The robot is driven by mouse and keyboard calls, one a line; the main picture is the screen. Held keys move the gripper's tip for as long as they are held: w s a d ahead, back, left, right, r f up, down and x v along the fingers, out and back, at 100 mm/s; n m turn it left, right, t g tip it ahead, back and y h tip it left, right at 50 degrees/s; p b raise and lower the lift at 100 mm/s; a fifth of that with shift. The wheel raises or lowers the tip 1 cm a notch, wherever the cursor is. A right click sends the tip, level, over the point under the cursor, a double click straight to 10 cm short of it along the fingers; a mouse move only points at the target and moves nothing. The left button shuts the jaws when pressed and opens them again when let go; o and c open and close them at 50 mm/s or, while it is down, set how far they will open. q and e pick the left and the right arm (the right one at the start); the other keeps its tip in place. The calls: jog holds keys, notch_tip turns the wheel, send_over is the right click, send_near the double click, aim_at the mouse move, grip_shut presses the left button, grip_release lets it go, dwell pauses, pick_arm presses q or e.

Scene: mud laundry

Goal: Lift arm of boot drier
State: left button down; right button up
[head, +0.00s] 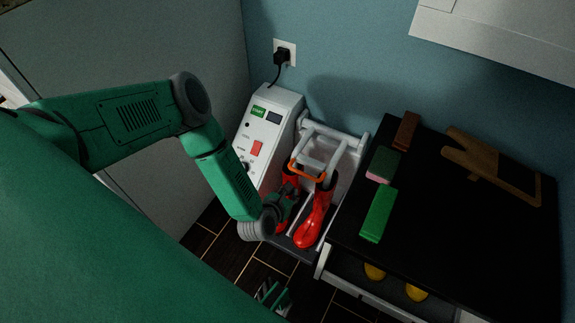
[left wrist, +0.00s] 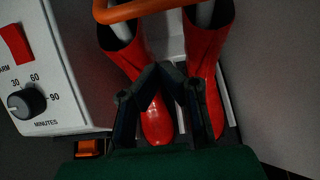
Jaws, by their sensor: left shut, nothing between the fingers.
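The boot drier is a white unit with a control panel (head: 268,125) against the wall, in the middle of the head view. Its arm (head: 336,160) is a white tube frame with an orange handle (head: 307,172), low over two red boots (head: 313,222). White tubes reach into the boot tops. My left gripper (head: 291,198) is shut and empty, over the boots and just below the handle in the picture. In the left wrist view, the handle (left wrist: 140,10) crosses the top edge beyond the closed fingertips (left wrist: 160,70), with a visible gap.
The drier's dial (left wrist: 27,102) and red switch (left wrist: 15,43) are left of the fingers. A plug (head: 282,55) sits in the wall socket.

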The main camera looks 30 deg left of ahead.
pick_arm(q)
jog(key=w, duration=0.1)
jog(key=w+r+b, duration=0.1)
jog(key=w, duration=0.2)
jog(key=shift+w+a+r+b, duration=0.25)
jog(key=shift+w+b, duration=0.05)
jog(key=shift+b, duration=0.05)
jog(key=shift+a, duration=0.1)
